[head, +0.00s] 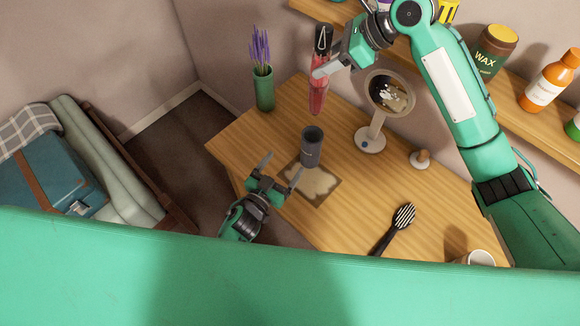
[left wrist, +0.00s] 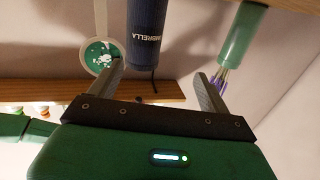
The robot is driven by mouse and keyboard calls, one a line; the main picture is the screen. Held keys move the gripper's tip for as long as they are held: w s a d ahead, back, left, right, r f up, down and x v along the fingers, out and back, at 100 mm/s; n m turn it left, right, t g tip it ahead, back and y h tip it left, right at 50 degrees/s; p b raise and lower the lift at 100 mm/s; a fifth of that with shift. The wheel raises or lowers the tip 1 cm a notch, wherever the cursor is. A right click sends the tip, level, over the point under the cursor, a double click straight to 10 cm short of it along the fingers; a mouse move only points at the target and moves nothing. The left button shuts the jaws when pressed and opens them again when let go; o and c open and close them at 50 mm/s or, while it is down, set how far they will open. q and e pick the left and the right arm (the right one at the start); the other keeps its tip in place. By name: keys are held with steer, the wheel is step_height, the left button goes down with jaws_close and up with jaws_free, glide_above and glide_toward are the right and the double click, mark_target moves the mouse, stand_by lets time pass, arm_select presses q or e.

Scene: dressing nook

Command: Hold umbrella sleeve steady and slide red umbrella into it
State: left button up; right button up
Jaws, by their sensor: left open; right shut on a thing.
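The red umbrella (head: 317,95) hangs upright with its black handle at the top. My right gripper (head: 322,71) is shut on the red umbrella and holds it above the table, up and slightly right of the sleeve. The dark umbrella sleeve (head: 311,152) stands upright on the table, its round mouth facing up. In the left wrist view the sleeve (left wrist: 146,35) shows white lettering and lies ahead of the fingers, between their lines. My left gripper (head: 279,174) is open and empty, in front of the sleeve, apart from it.
A green vase with lavender (head: 264,90) stands at the back left of the wooden table (head: 235,140). A round mirror (head: 371,138) stands right of the sleeve. A patterned mat (head: 317,188), a hairbrush (head: 395,228) and a cup (head: 475,258) are nearer. A shelf with bottles (head: 545,85) runs behind.

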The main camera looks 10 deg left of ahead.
mark_target(307, 146)
arm_select(q)
steer(key=shift+h, duration=0.3)
steer(key=x, duration=0.4)
steer(key=d+r+x, duration=0.1)
steer(key=x, duration=0.3)
steer(key=s+d+x, duration=0.1)
steer(key=x, duration=0.3)
steer(key=shift+d+r, duration=0.15)
steer(key=shift+d, duration=0.05)
